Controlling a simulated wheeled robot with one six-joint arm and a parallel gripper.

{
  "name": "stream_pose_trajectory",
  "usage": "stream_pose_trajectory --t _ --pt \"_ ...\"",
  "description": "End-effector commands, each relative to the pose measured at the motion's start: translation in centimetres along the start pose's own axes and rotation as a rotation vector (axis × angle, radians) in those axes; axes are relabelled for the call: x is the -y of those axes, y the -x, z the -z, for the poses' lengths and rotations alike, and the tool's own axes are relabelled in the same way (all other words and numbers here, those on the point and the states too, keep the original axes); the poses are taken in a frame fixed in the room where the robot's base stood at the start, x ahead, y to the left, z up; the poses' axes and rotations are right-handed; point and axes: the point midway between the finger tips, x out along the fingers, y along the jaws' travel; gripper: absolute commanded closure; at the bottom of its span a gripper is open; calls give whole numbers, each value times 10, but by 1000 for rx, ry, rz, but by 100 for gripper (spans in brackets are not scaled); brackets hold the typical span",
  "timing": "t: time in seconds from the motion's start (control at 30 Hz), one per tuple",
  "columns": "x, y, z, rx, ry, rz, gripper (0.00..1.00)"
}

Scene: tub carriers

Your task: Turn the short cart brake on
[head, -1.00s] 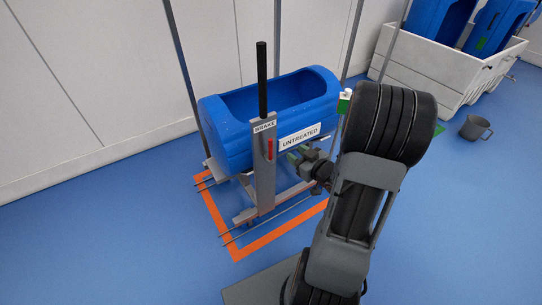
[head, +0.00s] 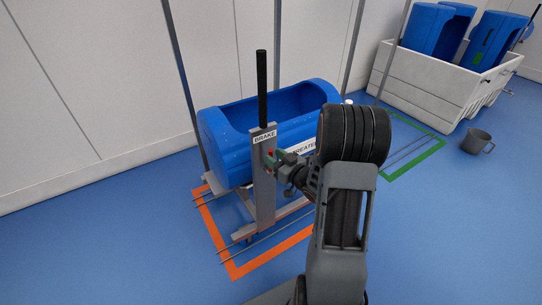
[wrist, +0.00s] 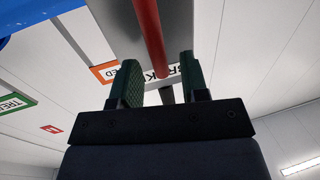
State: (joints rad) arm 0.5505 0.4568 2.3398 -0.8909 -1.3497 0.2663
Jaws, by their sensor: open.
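The short cart is a grey frame carrying a blue tub (head: 225,140) with an "UNTREATED" label, partly hidden by my arm. Its upright post (head: 264,195) bears a "BRAKE" label (head: 264,137) and a black lever (head: 262,85) standing upright above it. A red handle (wrist: 150,35) runs down the post. In the head view my gripper (head: 272,158) is at the post, just below the label, and covers most of the red part. In the wrist view my gripper (wrist: 160,85) is open, its green fingers on either side of the red handle's line.
The cart stands within an orange floor outline (head: 230,265) beside the white wall. A green outline (head: 420,160) lies to the right on the floor.

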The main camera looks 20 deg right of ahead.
Motion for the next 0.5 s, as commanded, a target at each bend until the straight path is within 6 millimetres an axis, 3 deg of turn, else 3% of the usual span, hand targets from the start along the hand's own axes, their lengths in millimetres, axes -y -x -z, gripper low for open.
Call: stream_pose_trajectory --t 0.2,0.5 --pt "0 -19 -1 1 0 1 59" --pt "0 -24 0 2 0 -1 59"
